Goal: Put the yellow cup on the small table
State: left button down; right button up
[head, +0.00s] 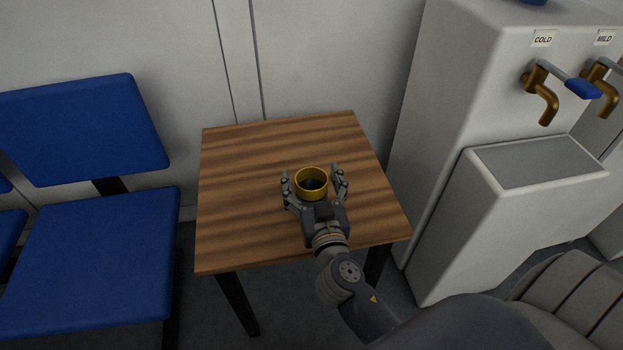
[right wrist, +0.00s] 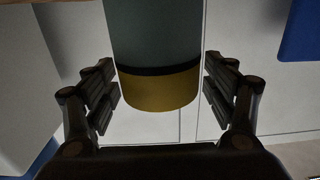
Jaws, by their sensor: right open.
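The yellow cup (head: 312,195) appears upright on the small wooden table (head: 240,160), near its middle, with its dark inside visible from above. My right gripper (head: 311,174) is open, with one finger on each side of the cup. In the right wrist view, the cup (right wrist: 158,92) shows a yellow band, a dark ring and a grey-green body. Gaps show there between the cup and both fingers of my right gripper (right wrist: 160,82). The cup's base is hidden. My left gripper is not in view.
Blue chairs (head: 90,250) stand left of the table. A white water dispenser (head: 450,110) with brass taps (head: 541,90) stands to the right. A pale wall (head: 310,60) is behind. The table top around the cup is clear.

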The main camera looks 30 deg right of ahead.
jog(key=shift+s+r, duration=0.1)
jog(key=b+v, duration=0.3)
jog(key=v, duration=0.6)
jog(key=shift+s, duration=0.1)
jog(key=shift+s+a+b, duration=0.2)
jog(key=shift+s+b, duration=0.1)
jog(key=shift+s, duration=0.25)
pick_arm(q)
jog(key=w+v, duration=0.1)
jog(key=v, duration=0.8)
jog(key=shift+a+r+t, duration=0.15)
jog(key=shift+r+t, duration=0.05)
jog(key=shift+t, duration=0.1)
pick_arm(e)
jog(key=shift+v, duration=0.75)
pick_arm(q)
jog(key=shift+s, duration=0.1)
